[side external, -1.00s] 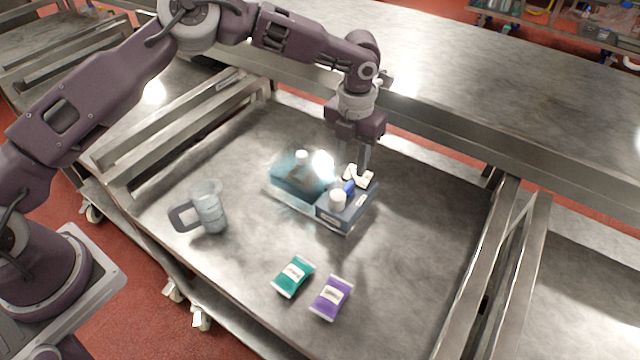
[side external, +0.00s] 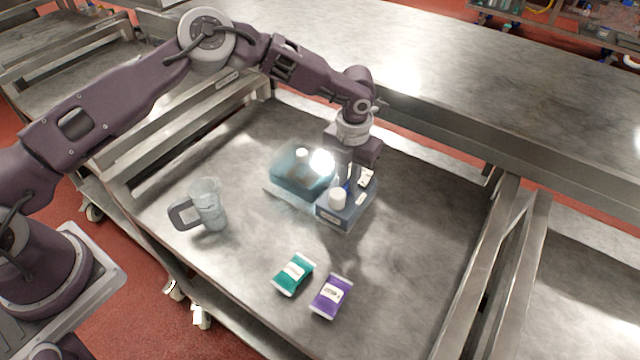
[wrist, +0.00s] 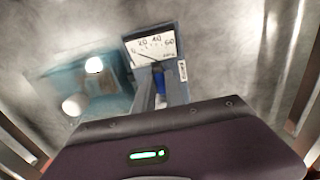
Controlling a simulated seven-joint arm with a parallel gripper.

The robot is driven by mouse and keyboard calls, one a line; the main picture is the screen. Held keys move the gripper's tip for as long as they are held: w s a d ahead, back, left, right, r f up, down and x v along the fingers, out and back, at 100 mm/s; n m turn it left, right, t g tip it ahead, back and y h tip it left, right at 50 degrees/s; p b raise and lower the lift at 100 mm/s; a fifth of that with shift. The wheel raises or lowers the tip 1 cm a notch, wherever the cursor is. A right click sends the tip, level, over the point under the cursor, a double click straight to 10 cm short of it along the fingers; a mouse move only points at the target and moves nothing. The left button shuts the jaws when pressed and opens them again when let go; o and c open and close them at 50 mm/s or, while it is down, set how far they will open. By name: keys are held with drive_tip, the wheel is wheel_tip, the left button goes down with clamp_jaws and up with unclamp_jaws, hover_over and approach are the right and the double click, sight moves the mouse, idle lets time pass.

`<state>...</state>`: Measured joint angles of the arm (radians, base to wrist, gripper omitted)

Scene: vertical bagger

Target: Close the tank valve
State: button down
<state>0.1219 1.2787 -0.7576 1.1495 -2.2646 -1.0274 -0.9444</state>
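A small blue valve handle (side external: 347,186) sits on the box, mostly hidden by my fingers. My gripper (side external: 345,183) points down over the box. In the wrist view, the blue handle (wrist: 159,84) shows between my two fingers (wrist: 160,90); I cannot tell whether they press on it. The gauge (wrist: 150,49) there has its needle toward the low end. The tank (wrist: 110,100) is to its left.
A clear jug (side external: 208,205) with a dark handle stands left on the metal cart top (side external: 420,240). A green packet (side external: 293,274) and a purple packet (side external: 331,297) lie in front. The cart's right side is clear. A raised metal shelf (side external: 470,90) runs behind.

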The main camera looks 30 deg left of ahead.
drive_tip(key=m, duration=1.4)
drive_tip(key=shift+m, duration=0.3)
drive_tip(key=m, duration=0.4)
drive_tip(key=c, duration=1.2)
unclamp_jaws()
drive_tip(key=shift+c, duration=0.2)
drive_tip(key=shift+r, duration=2.55)
wheel_tip(320, 180, up, 7)
